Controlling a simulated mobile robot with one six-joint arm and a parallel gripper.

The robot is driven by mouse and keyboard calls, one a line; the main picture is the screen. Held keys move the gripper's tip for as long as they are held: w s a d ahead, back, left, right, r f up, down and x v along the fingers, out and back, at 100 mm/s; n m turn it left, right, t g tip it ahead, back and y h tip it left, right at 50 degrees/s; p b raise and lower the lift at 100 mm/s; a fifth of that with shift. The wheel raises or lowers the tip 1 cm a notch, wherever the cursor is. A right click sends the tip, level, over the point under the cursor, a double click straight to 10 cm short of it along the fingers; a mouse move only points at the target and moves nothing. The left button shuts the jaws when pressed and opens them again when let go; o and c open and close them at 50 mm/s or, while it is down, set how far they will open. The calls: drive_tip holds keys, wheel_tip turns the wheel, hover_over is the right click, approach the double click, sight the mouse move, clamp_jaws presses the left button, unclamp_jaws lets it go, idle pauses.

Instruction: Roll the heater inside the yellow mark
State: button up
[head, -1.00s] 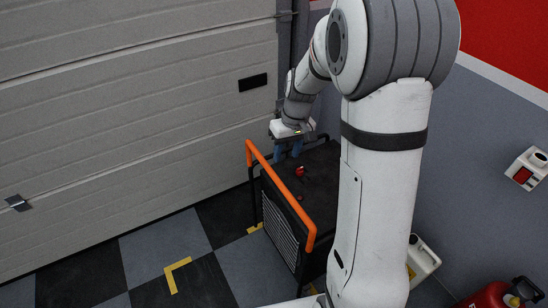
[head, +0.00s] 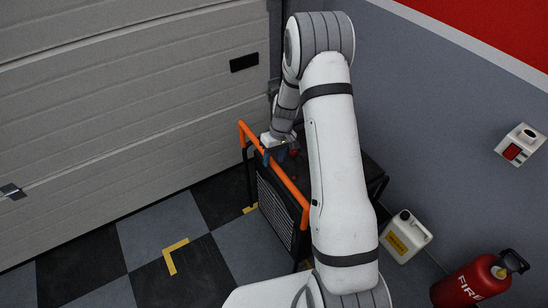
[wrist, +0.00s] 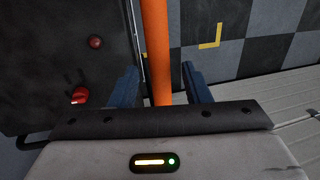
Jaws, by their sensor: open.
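The heater (head: 272,208) is a black box with a grille front and an orange handle bar (head: 286,182) along its near top edge. It stands on the checkered floor by the garage door, partly hidden by my arm. Yellow corner marks lie on the floor; one (head: 175,256) is out to the left of the heater, another (head: 250,209) is at its foot. My gripper (head: 274,157) is at the orange bar. In the wrist view the bar (wrist: 157,50) runs between the two open blue fingers of my gripper (wrist: 162,88), and red knobs (wrist: 80,96) show on the heater's top.
A ribbed garage door (head: 120,110) closes off the left and back. A pale jerrycan (head: 405,237) and a red fire extinguisher (head: 472,284) stand to the right by the grey wall (head: 440,130). Checkered floor left of the heater is clear.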

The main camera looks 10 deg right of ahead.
drive_tip(key=shift+f, duration=0.4)
drive_tip(key=shift+c, duration=0.5)
clamp_jaws()
